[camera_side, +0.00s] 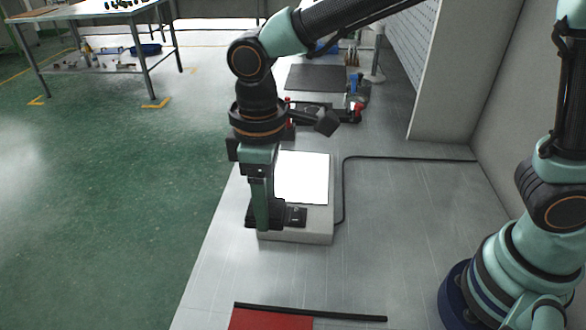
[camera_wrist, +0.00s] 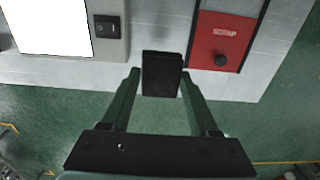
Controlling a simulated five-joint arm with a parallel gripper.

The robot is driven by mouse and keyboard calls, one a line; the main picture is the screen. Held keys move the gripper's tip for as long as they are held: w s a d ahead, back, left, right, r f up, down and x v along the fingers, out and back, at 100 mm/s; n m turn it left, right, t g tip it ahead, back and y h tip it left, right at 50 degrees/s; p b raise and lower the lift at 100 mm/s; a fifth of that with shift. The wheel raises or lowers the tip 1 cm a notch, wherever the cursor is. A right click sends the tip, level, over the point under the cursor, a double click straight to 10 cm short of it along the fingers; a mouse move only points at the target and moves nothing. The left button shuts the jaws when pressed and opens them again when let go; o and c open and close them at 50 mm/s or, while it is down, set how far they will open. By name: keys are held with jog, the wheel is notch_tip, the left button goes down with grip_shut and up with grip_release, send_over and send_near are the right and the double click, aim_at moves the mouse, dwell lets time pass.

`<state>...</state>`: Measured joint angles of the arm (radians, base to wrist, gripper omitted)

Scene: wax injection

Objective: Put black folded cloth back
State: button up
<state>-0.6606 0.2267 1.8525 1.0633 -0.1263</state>
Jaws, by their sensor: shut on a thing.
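My gripper (camera_wrist: 160,88) points down and is shut on the black folded cloth (camera_wrist: 161,73), a small dark rectangle between its two fingers in the wrist view. In the side view my gripper (camera_side: 262,212) hangs at the left edge of the light box, and the cloth shows as a dark patch (camera_side: 251,216) beside the fingertips, partly hidden by them. In the wrist view the cloth overlaps the bench edge, between the light box and the red scrap bin. I cannot tell its exact height above the bench.
The light box (camera_side: 318,238) has a bright white panel (camera_side: 304,178), a switch and a cable (camera_side: 344,190). A dark mat (camera_side: 316,78) and small tools lie farther back.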

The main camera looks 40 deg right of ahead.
aim_at(272, 273)
notch_tip(272, 273, down, 16)
jog(key=shift+r, duration=0.1)
dwell(0.4)
jog(key=o, duration=1.4)
jog(key=shift+o, duration=0.2)
notch_tip(272, 273, up, 12)
jog(key=shift+w, duration=0.1)
jog(key=s+d+r+m+t, duration=0.1)
jog(key=d+r+m, duration=0.3)
jog(key=d, duration=0.8)
jog(key=s+d+r+m+t, duration=0.2)
jog(key=d+r+m+t, duration=0.2)
jog(key=d+r, duration=0.3)
jog(key=d+m, duration=0.1)
jog(key=d, duration=0.4)
jog(key=shift+d+r+t, duration=0.2)
jog(key=shift+r+t, duration=0.1)
jog(key=shift+r, duration=0.1)
